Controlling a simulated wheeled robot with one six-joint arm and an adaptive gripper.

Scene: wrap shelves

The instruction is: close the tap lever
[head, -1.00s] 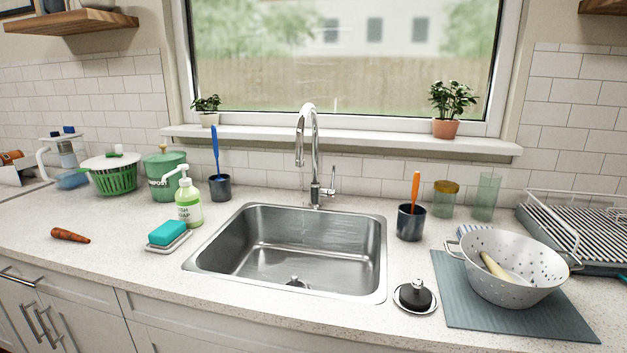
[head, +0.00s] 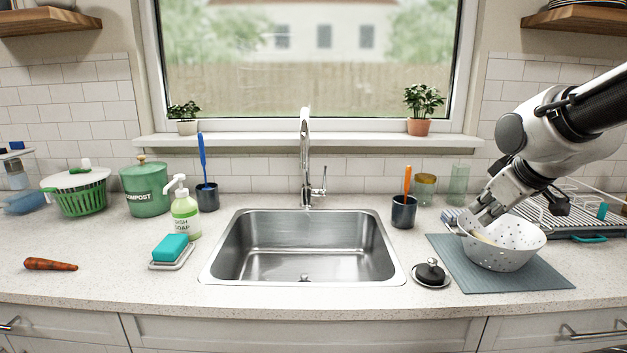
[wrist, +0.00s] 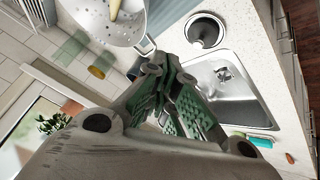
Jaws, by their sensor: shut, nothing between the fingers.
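The chrome tap (head: 305,150) stands upright behind the sink, in front of the window. Its lever (head: 324,180) sticks up from the right side of the tap's base. My gripper (head: 474,219) is at the right in the head view, over the left side of the white colander, well to the right of the lever and not touching it. Its fingers are shut with nothing between them. In the wrist view my gripper (wrist: 166,66) points toward the colander and sink; I cannot make out the tap there. I cannot tell whether water is running.
The steel sink (head: 216,262) is empty. A dark cup with an orange brush (head: 403,212) stands between the lever and my gripper. The white colander (head: 505,250) sits on a grey mat (head: 545,281). The sink stopper (head: 431,272) lies right of the sink. A soap bottle (head: 185,215) stands left.

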